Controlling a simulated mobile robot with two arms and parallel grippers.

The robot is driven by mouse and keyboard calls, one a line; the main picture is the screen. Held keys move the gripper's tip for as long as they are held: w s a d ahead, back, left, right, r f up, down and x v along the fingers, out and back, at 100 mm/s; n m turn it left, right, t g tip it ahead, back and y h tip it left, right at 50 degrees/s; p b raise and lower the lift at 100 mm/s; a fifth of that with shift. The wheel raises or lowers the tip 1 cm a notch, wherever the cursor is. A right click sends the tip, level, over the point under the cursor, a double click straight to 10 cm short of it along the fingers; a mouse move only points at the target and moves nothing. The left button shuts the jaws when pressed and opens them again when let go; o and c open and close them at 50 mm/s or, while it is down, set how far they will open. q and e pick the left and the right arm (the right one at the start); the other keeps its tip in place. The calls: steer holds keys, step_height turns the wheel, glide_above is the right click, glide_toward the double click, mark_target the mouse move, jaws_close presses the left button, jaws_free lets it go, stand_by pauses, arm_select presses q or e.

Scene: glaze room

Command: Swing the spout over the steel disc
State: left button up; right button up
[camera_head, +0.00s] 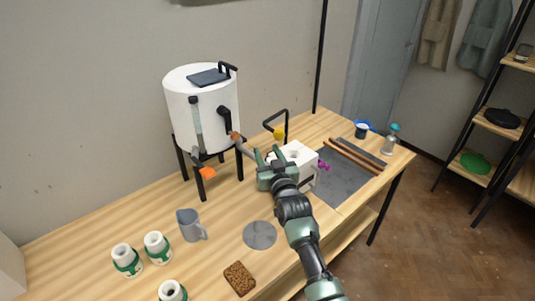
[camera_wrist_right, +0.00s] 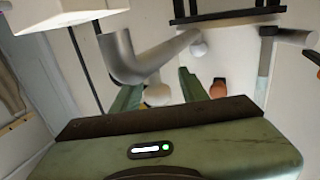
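A white tank (camera_head: 205,110) stands on black legs at the back of the table. A grey spout (camera_head: 243,147) reaches from its orange-brown joint towards the right, away from the disc. The bent spout also shows close up in the right wrist view (camera_wrist_right: 127,60). The flat grey steel disc (camera_head: 260,235) lies on the table, in front of and right of the tank. My right gripper (camera_head: 267,155) is at the spout's outer end. Its fingers (camera_wrist_right: 158,92) are apart, with a pale round knob (camera_wrist_right: 157,95) showing between them; contact cannot be told. My left gripper is not in view.
A white box (camera_head: 298,155) with a purple knob stands just right of my gripper. Behind is a black frame with a yellow ball (camera_head: 279,134). A grey jug (camera_head: 190,225), white-green pots (camera_head: 157,246) and a brown sponge (camera_head: 239,278) stand around the disc's left and front.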

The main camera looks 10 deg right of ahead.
steer(key=shift+s, duration=0.1)
steer(key=shift+s+f, duration=0.1)
steer(key=shift+s, duration=0.2)
steer(key=s+b, duration=0.1)
steer(key=s, duration=0.6)
steer(key=shift+d+b, duration=0.2)
steer(key=shift+b, duration=0.2)
